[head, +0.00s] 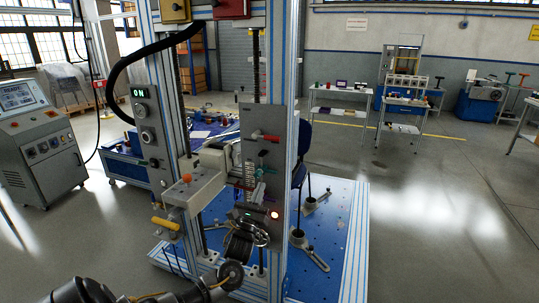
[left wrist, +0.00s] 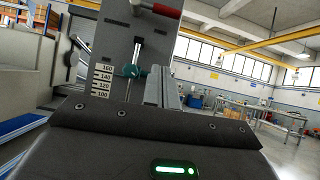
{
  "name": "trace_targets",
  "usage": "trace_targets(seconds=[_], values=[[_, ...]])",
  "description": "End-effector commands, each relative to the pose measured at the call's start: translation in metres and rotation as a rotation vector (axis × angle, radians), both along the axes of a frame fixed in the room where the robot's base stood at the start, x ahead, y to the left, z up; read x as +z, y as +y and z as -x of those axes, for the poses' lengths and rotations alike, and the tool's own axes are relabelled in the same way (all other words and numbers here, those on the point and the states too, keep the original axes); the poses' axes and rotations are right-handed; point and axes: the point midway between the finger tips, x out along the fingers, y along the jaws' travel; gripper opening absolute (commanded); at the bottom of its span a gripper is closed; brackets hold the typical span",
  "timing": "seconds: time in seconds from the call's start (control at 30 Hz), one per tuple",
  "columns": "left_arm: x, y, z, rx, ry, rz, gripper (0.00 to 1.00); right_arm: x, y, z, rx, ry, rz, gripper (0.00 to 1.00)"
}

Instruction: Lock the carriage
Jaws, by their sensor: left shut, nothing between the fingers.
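The upright grey plate (head: 262,120) on the front column of the test rig appears to belong to the carriage. A lever with a red handle (head: 265,137) sticks out sideways from it; the wrist view shows this handle at the top (left wrist: 158,8). My right gripper is not in view.
An orange-knobbed block (head: 187,178) and a yellow handle (head: 165,224) stand left of my gripper. Aluminium columns (head: 293,100) rise from a blue base plate (head: 345,225). A control console (head: 40,140) stands at far left. Open floor lies to the right.

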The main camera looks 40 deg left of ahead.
Motion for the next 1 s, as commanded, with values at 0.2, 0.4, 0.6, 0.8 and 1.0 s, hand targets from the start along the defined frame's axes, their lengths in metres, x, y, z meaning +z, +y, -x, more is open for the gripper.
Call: trace_targets(seconds=[0.2,0.4,0.6,0.8,1.0], values=[[0.01,0.0,0.002,0.021,-0.013,-0.036,0.0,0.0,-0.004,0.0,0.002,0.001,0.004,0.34],[0.01,0.0,0.001,0.02,-0.012,-0.033,0.0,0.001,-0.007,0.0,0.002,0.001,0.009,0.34],[0.021,0.005,-0.013,0.02,-0.013,-0.034,0.0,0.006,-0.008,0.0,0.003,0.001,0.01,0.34],[0.045,0.016,-0.044,0.021,-0.014,-0.032,0.0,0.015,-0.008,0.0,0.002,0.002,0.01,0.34],[0.066,0.027,-0.076,0.021,-0.012,-0.032,0.0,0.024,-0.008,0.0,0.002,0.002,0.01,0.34]])
